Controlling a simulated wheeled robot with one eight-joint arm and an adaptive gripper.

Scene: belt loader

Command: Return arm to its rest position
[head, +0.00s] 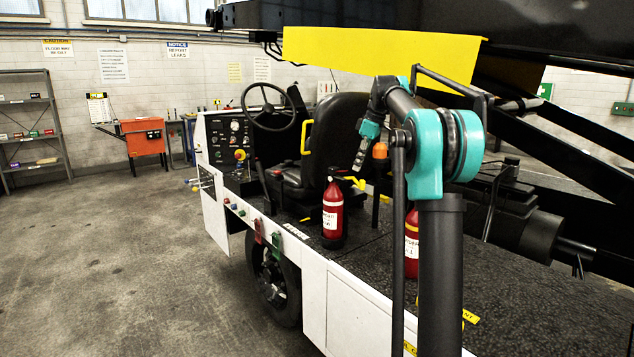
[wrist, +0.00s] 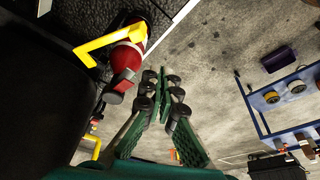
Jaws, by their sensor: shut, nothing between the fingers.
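My arm, with teal joints, rises in the right half of the head view and bends over the loader's deck. My gripper (head: 361,158) hangs from it, pointing down beside the black seat (head: 334,135), above and right of a red fire extinguisher (head: 333,212). In the wrist view my gripper (wrist: 166,88) shows its green fingers brought together, with nothing between them. Red extinguisher parts (wrist: 128,57) lie to the upper left of the fingers there, apart from them.
A second red extinguisher (head: 411,250) stands partly behind my arm. A steering wheel (head: 268,107) and control panel (head: 228,140) are left of the seat. A yellow panel (head: 380,52) hangs above my arm. Open concrete floor (head: 120,250) lies left of the loader.

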